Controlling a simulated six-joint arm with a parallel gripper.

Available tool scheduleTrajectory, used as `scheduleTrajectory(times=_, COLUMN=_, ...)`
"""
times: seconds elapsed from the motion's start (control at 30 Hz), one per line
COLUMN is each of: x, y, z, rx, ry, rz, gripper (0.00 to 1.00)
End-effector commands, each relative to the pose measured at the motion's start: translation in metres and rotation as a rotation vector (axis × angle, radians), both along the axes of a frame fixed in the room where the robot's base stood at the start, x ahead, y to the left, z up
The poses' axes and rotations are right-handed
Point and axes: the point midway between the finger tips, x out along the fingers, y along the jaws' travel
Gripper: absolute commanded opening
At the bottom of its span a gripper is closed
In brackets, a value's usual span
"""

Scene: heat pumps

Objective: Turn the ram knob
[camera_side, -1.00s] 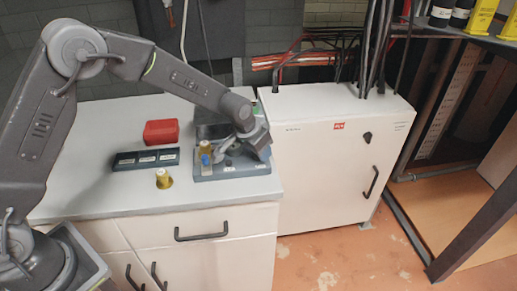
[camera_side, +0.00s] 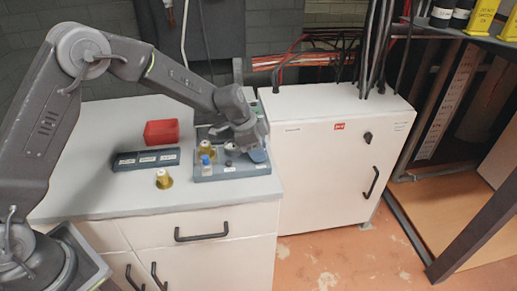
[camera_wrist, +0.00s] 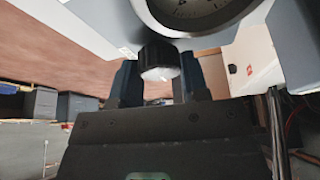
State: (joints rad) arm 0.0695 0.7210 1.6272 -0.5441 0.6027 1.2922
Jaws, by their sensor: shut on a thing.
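In the wrist view the ram knob (camera_wrist: 159,59), a dark ribbed knob with a pale face, sits between the two dark blue fingers of my gripper (camera_wrist: 160,80). The gripper is shut on it. A round dial gauge (camera_wrist: 190,8) shows close beside the knob, cut off by the top edge. In the side view my gripper (camera_side: 232,150) is low over the right part of a blue-grey base plate (camera_side: 230,173) on the counter. The knob cannot be made out clearly there, since the wrist and fingers cover most of that spot.
Brass fittings, one with a blue part (camera_side: 206,160), stand left of my gripper. A dark labelled tray (camera_side: 147,159), a red bin (camera_side: 161,132) and a loose brass fitting (camera_side: 163,179) are on the counter (camera_side: 100,190). A white cabinet (camera_side: 325,145) stands to the right.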

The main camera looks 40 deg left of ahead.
Motion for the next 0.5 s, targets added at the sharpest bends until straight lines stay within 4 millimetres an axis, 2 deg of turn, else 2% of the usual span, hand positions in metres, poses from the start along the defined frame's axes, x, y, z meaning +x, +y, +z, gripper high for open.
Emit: scheduleTrajectory(times=0.5, x=0.0, y=0.0009, z=0.0001, rx=0.002, ry=0.0, rz=-0.044, gripper=0.18)
